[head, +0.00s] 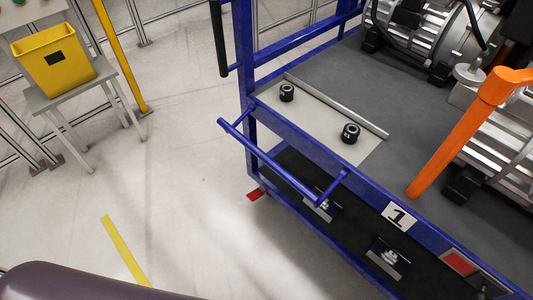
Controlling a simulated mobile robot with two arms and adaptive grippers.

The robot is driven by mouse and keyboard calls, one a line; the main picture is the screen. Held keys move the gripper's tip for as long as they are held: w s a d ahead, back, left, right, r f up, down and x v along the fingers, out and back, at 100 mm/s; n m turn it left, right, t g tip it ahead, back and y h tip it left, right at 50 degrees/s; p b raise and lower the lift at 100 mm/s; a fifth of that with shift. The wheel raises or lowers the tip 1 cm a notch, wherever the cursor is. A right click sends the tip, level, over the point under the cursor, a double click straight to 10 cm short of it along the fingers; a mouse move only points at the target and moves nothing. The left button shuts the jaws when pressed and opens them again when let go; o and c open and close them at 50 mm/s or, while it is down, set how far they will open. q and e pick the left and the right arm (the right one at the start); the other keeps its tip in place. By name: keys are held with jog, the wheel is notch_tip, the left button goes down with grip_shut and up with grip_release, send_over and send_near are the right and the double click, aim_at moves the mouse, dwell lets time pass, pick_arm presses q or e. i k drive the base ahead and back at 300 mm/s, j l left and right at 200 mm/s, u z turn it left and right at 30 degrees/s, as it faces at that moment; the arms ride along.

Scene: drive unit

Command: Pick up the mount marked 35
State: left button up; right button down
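Two small black round mounts stand on a light grey plate (318,130) on the upper deck of a blue cart. One mount (287,92) is nearer the cart's left corner post. The other mount (350,133) stands further right and nearer the camera. Each has a small pale mark on its side, too small to read, so I cannot tell which is marked 35. Neither of my grippers is in view.
The blue cart (297,136) has a push handle (265,160) sticking out and a lower black shelf. Silver drive machinery (425,40) and an orange bar (465,135) are at right. A yellow bin (55,68) sits on a stool at left. The floor between is clear.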

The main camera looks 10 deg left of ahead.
aim_at(286, 91)
jog(key=k+j+z, duration=0.2)
jog(key=j, duration=0.2)
jog(key=j+z, duration=0.2)
jog(key=j, duration=0.2)
jog(key=k+j+z, duration=0.15)
jog(key=j, duration=0.2)
jog(key=k+j+z, duration=0.2)
jog(key=j, duration=0.15)
jog(key=i, duration=0.1)
